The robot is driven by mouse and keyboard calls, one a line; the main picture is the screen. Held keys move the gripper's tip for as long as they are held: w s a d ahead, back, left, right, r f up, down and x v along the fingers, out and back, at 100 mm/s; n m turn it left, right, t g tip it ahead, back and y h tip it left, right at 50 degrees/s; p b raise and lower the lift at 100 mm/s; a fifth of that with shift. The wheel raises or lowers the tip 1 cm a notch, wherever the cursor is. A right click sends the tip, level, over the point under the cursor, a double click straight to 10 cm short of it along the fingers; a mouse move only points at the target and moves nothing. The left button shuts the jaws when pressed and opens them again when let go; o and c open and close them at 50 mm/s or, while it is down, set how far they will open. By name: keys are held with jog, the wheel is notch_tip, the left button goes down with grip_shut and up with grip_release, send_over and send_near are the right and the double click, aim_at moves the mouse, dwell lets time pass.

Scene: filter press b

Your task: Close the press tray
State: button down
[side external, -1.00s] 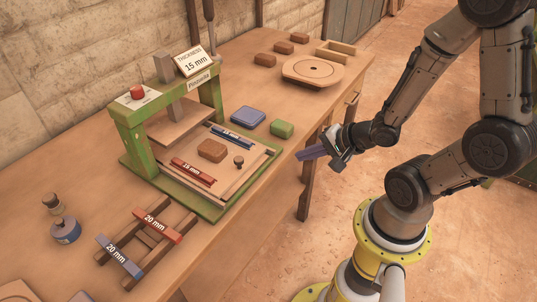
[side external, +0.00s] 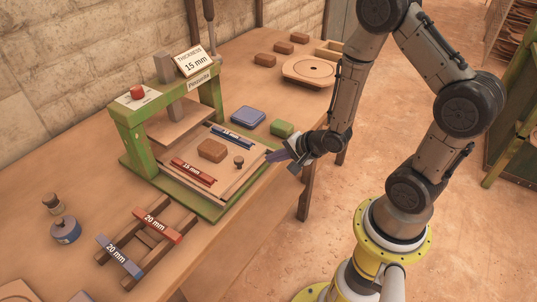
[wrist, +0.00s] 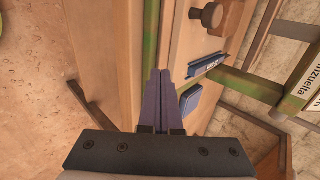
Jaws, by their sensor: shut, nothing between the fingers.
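The green press (side external: 133,140) stands on the wooden table, with its tray (side external: 216,198) pulled out in front of its frame. On the tray lie a brown clay block (side external: 212,150), a red 15 mm bar (side external: 194,171), a blue bar (side external: 231,137) and a dark knob (side external: 239,162) near the front edge. The knob also shows in the wrist view (wrist: 212,15). My gripper (side external: 272,156) is shut and empty, its purple fingers at the tray's front right side, near the knob but apart from it. The fingers also show in the wrist view (wrist: 160,75).
A wooden rack with 20 mm bars (side external: 160,225) stands at front left. A round board (side external: 310,70) and several bricks are farther back.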

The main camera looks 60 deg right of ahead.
aim_at(225, 138)
jog(key=shift+w, duration=0.95)
jog(key=w, duration=1.4)
jog(key=shift+w, duration=0.35)
